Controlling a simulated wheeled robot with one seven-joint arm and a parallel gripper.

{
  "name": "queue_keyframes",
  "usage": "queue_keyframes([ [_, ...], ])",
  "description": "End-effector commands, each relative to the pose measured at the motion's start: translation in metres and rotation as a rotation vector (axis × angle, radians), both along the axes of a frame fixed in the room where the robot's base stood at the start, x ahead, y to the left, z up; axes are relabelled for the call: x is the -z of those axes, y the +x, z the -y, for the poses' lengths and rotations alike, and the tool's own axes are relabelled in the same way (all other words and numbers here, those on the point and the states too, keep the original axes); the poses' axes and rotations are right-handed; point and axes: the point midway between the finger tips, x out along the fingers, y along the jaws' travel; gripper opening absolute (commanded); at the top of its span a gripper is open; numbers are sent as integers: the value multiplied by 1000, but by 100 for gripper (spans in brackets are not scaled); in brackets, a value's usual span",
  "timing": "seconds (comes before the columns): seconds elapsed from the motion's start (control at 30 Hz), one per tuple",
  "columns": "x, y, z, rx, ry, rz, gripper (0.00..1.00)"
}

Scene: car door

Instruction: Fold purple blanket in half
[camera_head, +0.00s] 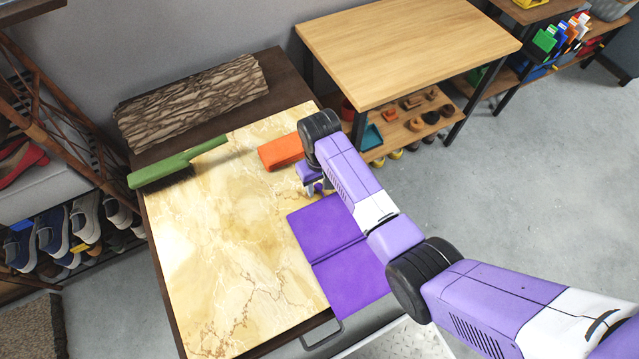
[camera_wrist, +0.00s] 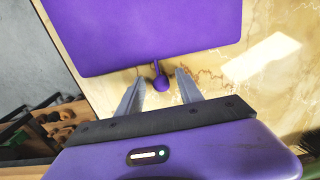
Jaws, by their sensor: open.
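The purple blanket (camera_head: 345,282) lies flat at the right edge of the marble-patterned top, with a crease line across its middle. Part of its far right side is hidden behind my arm. In the wrist view the blanket (camera_wrist: 150,35) fills the upper part, and a small purple knob on a short stem (camera_wrist: 161,83) sticks out from its near edge. My gripper (camera_head: 318,188) is over the far edge of the blanket. In the wrist view its two fingers (camera_wrist: 160,88) are apart, one on each side of the knob, with nothing clamped. I cannot tell if they touch it.
An orange block (camera_head: 281,152) lies just left of my gripper. A green-handled brush (camera_head: 178,167) and a bark-covered log (camera_head: 190,98) are farther back on the table. A wooden workbench (camera_head: 400,45) stands behind at the right. The marble top (camera_head: 225,250) left of the blanket is clear.

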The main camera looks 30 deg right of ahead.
Motion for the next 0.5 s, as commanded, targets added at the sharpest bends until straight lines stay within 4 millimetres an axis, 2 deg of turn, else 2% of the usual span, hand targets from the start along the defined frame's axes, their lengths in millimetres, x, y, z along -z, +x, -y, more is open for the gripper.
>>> queue_keyframes([
  [0.07,0,0,0,0,0,0,43],
  [0.2,0,0,0,0,0,0,16],
  [0.3,0,0,0,0,0,0,0],
  [0.5,0,0,0,0,0,0,0],
])
